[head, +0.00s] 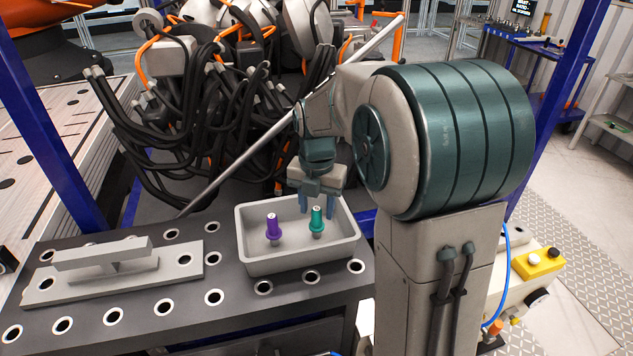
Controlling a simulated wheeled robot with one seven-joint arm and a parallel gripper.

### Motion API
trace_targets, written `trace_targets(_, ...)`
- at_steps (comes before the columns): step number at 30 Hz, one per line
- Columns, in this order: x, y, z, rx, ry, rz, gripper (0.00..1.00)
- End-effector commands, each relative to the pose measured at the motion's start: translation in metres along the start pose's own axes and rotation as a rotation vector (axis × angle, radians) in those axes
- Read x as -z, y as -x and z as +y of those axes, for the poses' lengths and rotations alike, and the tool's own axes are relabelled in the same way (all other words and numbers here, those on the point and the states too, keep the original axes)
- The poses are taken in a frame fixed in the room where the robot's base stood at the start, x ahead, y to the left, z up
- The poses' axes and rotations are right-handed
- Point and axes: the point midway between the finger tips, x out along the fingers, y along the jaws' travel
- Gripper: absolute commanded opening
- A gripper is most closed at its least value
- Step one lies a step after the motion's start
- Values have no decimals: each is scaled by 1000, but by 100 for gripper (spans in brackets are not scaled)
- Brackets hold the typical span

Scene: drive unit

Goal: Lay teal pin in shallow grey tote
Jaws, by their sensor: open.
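The teal pin (317,221) is inside the shallow grey tote (301,266), in its right half, with its narrow tip up. A purple pin (273,227) is in the same tote, to the left of the teal pin and apart from it. My gripper (317,207) hangs over the back part of the tote with its fingers pointing down. It is open, with its fingers beside and behind the teal pin in this view. Whether the fingers touch the pin cannot be told.
The tote stands on a dark bench (222,245) with several light-rimmed holes. A grey metal block fixture (115,270) lies on the bench's left part. Thick black cables (190,110) crowd the space behind the bench. Blue posts stand at left and right.

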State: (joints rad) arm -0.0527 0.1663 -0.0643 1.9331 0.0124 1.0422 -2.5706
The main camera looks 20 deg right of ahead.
Motion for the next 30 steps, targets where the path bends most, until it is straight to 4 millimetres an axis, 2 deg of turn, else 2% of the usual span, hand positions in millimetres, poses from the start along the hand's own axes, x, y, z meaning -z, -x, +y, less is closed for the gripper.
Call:
trace_targets(3, -1, 28, 0, -3, 0, -6, 43)
trace_targets(9, 0, 69, 0, -2, 0, -4, 43)
trace_targets(15, 0, 92, 0, -1, 0, -2, 43)
trace_targets(19, 4, 98, -3, -4, -46, -5, 43)
trace_targets(23, 16, 98, -11, -19, -221, -20, 43)
trace_targets(30, 50, 93, -34, -80, -745, -51, 43)
